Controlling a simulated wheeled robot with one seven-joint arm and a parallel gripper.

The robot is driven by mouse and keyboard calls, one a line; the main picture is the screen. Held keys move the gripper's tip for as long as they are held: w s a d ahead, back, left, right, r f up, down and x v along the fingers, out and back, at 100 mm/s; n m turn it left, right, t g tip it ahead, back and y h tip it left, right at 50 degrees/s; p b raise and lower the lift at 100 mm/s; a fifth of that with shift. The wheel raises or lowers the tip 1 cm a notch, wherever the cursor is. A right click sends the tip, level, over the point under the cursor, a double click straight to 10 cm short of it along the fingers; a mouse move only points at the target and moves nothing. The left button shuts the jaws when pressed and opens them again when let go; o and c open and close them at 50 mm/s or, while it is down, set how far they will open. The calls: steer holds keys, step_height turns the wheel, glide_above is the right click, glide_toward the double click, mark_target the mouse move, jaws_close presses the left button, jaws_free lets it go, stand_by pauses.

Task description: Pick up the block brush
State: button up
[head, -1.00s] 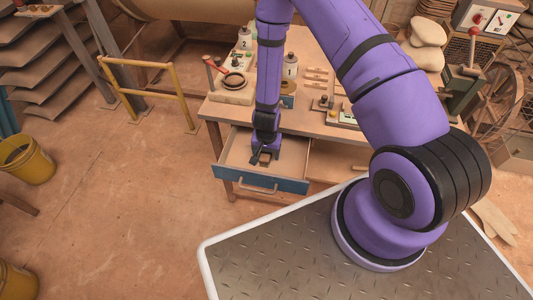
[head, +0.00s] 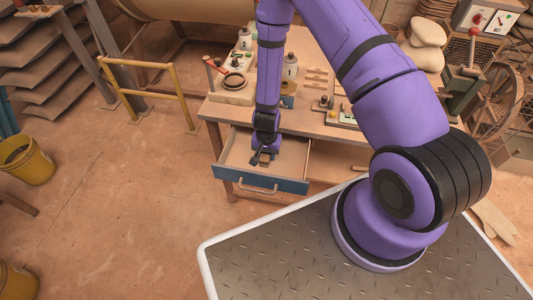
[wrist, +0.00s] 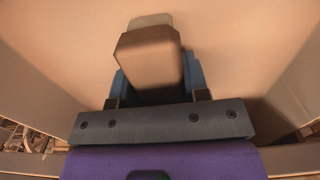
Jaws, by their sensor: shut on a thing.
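My gripper (head: 260,158) is inside the open blue-fronted drawer (head: 272,185) of the wooden workbench. In the wrist view my gripper (wrist: 154,92) is shut on a brown block with a paler far end, which I take to be the block brush (wrist: 150,48). The block sticks out beyond the fingers, over the drawer's pale floor. In the head view the block is too small and too covered by the gripper to make out. I cannot tell whether it touches the drawer floor.
The drawer walls stand close on both sides of my gripper. A yellow rail (head: 150,92) stands to the left, with open floor in front.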

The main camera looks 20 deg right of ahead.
step_height(320, 180, up, 18)
steer(key=shift+f, duration=0.15)
stand_by(0.5)
